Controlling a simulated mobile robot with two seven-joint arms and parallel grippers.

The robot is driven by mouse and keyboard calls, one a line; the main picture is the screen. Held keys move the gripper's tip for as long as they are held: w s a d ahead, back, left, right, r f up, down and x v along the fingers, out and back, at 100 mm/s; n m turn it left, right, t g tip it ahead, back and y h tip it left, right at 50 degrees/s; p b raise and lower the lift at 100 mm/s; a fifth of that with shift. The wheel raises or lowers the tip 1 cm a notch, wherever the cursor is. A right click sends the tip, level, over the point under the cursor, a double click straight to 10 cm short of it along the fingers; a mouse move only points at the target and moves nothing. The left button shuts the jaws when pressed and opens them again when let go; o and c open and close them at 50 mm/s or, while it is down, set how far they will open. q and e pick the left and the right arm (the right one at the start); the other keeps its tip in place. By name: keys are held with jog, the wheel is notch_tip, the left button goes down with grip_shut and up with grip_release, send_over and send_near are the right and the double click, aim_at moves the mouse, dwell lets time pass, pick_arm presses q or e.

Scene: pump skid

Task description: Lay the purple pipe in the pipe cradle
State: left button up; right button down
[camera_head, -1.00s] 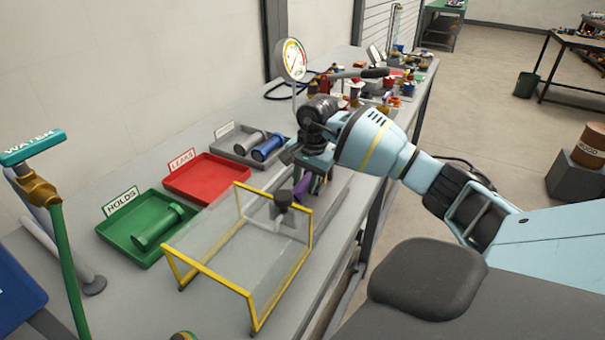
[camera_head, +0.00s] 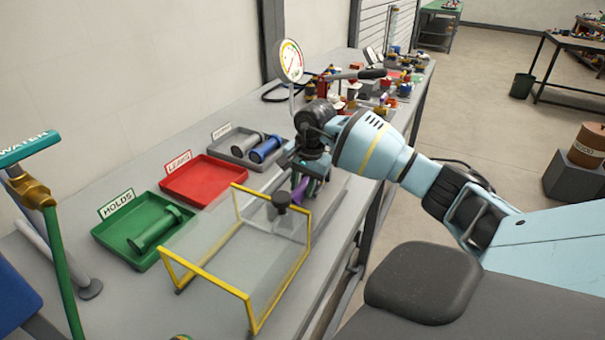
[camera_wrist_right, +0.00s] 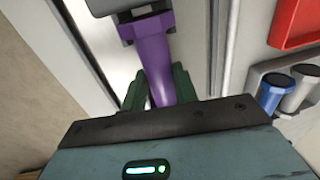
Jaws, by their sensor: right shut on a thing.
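The purple pipe (camera_head: 299,190) shows as a small patch under my right gripper (camera_head: 302,182) in the head view, at the far end of the yellow-framed clear guard. In the right wrist view my right gripper (camera_wrist_right: 158,90) is shut on the purple pipe (camera_wrist_right: 152,50), with a dark green finger on each side. I cannot make out the pipe cradle for certain. My left gripper is out of view.
The clear guard with yellow frame (camera_head: 241,186) stands close by on the bench. Green (camera_head: 150,262), red (camera_head: 203,200) and grey (camera_head: 230,155) trays line the left. A gauge (camera_head: 291,60) rises behind my gripper; small parts crowd the bench beyond.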

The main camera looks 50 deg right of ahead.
jog(key=shift+f, duration=0.1)
dwell(0.3)
jog(key=c, duration=1.1)
grip_release()
jog(key=shift+c, duration=0.2)
jog(key=shift+o, duration=0.7)
jog(key=shift+f, duration=0.1)
jog(key=shift+s+d+r, duration=0.1)
jog(key=shift+s+r, duration=0.1)
jog(key=shift+r, duration=1.1)
jog(key=shift+s+a+r, duration=0.1)
jog(key=shift+s+r, duration=0.1)
jog(key=shift+r, duration=1.15)
jog(key=shift+s+d+r, duration=0.1)
jog(key=shift+s+r, duration=0.1)
jog(key=shift+r, duration=1.1)
jog(key=shift+s, duration=0.1)
